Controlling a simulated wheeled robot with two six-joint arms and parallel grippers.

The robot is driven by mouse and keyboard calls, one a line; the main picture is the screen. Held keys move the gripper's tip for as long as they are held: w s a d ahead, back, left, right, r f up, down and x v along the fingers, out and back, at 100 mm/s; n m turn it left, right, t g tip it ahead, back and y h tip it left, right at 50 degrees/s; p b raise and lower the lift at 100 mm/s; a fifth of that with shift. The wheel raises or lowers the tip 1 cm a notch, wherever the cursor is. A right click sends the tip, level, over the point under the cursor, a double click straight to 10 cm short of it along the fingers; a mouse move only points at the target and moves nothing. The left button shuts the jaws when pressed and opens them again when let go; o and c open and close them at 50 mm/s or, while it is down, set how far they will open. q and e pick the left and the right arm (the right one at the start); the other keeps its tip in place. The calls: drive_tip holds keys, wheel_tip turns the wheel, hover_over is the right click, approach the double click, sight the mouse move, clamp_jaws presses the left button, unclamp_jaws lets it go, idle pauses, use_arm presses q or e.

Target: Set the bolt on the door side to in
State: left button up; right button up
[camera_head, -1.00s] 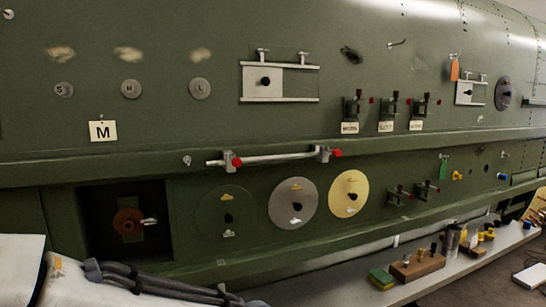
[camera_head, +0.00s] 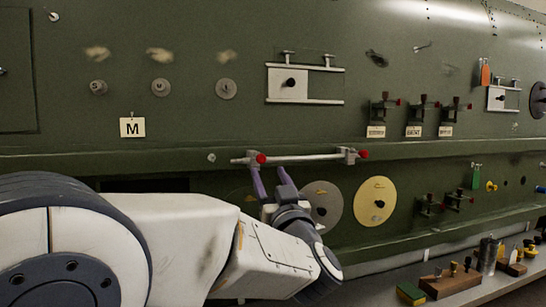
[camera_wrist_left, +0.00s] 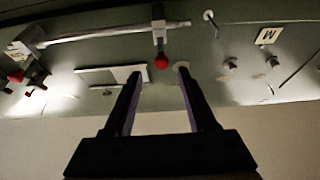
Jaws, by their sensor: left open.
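A silver bar (camera_head: 305,157) runs level along the green wall between two end brackets. A red knob (camera_head: 261,158) is at its left bracket and another red knob (camera_head: 363,155) at its right. The frames do not mark which end is the door side. My left gripper (camera_head: 269,172) is open and empty, its two dark purple fingers pointing up just below the left red knob. In the left wrist view, that red knob (camera_wrist_left: 161,62) appears between and just beyond the fingertips (camera_wrist_left: 160,73); contact cannot be told. My right gripper is out of view.
A panel outline (camera_head: 17,85) is at the far left, near an "M" plate (camera_head: 132,127). A sliding plate (camera_head: 287,84) on rails sits above the bar. Three labelled latches (camera_head: 414,115) are to the right. Round discs (camera_head: 376,201) sit below, over a shelf with blocks (camera_head: 449,284).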

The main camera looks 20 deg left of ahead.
sight(262, 159)
use_arm(q)
drive_tip(key=p+x, duration=0.4)
drive_tip(key=x, duration=0.5)
drive_tip(key=shift+a+r, duration=0.1)
drive_tip(key=shift+r, duration=0.15)
drive_tip(key=shift+w+a+r, duration=0.1)
drive_tip(key=shift+w+a, duration=0.15)
drive_tip(key=shift+w, duration=0.15)
clamp_jaws()
idle(0.7)
